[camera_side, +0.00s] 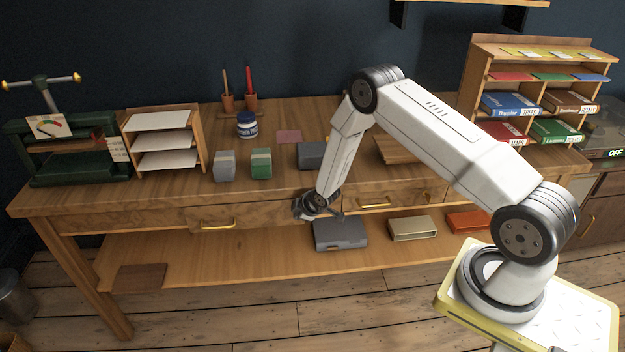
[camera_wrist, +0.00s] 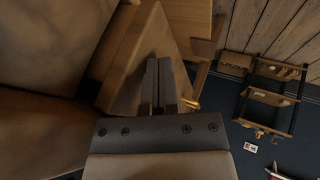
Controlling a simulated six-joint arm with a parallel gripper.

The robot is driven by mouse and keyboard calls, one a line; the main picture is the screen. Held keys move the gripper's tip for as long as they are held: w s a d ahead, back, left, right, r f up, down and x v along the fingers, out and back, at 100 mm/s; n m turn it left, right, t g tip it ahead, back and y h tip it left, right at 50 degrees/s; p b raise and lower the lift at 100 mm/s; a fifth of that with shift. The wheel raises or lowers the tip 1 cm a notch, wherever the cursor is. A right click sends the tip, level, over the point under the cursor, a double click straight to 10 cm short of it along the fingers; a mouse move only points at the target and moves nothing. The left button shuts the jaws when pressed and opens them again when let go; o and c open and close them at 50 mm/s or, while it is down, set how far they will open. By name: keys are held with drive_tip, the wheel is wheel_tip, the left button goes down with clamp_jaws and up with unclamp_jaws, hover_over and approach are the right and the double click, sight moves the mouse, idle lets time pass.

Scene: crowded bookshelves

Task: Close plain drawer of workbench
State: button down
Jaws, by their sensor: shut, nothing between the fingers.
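The workbench (camera_side: 60,205) is wooden, with drawers along its front edge. The left drawer (camera_side: 260,216) has a plain wooden front and a gold bar handle (camera_side: 218,226). Its front looks about flush with the bench, but I cannot tell exactly. The right drawer has a gold handle (camera_side: 373,205) and another small gold piece (camera_side: 425,197) to its right. My gripper (camera_side: 322,211) is at the front edge between the two handles, apart from both. In the wrist view its fingers (camera_wrist: 160,85) are together and empty, beside a wooden surface and a gold handle (camera_wrist: 190,104).
A grey box (camera_side: 340,234), a beige box (camera_side: 412,229) and an orange box (camera_side: 467,220) sit on the lower shelf below. On top stand a green press (camera_side: 65,160), a paper rack (camera_side: 165,145), a jar (camera_side: 247,125) and a binder shelf (camera_side: 540,85).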

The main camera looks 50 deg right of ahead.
drive_tip(key=shift+s+a, duration=0.1)
drive_tip(key=shift+a, duration=0.05)
drive_tip(key=s+a+r, duration=0.3)
drive_tip(key=s+r, duration=0.5)
drive_tip(key=shift+s, duration=0.35)
idle(0.6)
